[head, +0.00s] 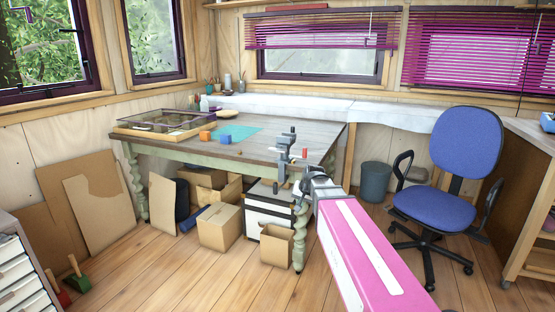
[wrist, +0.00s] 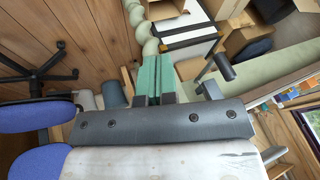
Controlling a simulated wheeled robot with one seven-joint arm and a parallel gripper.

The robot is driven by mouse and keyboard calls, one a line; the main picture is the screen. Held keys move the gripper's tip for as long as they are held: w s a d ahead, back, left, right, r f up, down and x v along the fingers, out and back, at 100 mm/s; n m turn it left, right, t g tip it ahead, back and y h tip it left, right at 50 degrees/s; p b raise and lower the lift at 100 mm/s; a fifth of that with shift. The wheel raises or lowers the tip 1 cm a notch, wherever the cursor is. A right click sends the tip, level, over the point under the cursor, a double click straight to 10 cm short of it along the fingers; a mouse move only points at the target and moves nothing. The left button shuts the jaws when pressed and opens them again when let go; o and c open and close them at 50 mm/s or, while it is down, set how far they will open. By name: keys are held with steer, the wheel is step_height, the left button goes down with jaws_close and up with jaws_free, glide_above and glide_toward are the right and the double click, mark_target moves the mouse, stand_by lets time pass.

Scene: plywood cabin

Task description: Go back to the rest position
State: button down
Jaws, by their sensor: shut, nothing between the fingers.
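My gripper (head: 284,157) is at the end of my pink arm in the head view. It appears in front of the right part of the wooden table (head: 290,141), and its exact gap to the table edge is hard to judge. In the wrist view the two greenish fingers of my gripper (wrist: 154,75) lie side by side, closed, with nothing held.
A framed glass-topped tray (head: 130,129) lies at the table's left. A blue office chair (head: 452,148) and a grey bin (head: 375,182) are at the right. Wooden floor (head: 170,275) is open in front.

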steer(key=s+d+f+n+g+h, duration=0.1)
steer(key=s+d+f+g, duration=0.1)
steer(key=s+d+f, duration=0.2)
steer(key=s+d+f+n+g+h, duration=0.1)
steer(key=s+d+f, duration=0.3)
steer(key=s+f, duration=0.7)
steer(key=s+g, duration=0.1)
steer(key=s, duration=0.3)
steer(key=shift+s+f+g+h, duration=0.3)
steer(key=shift+s+g, duration=0.1)
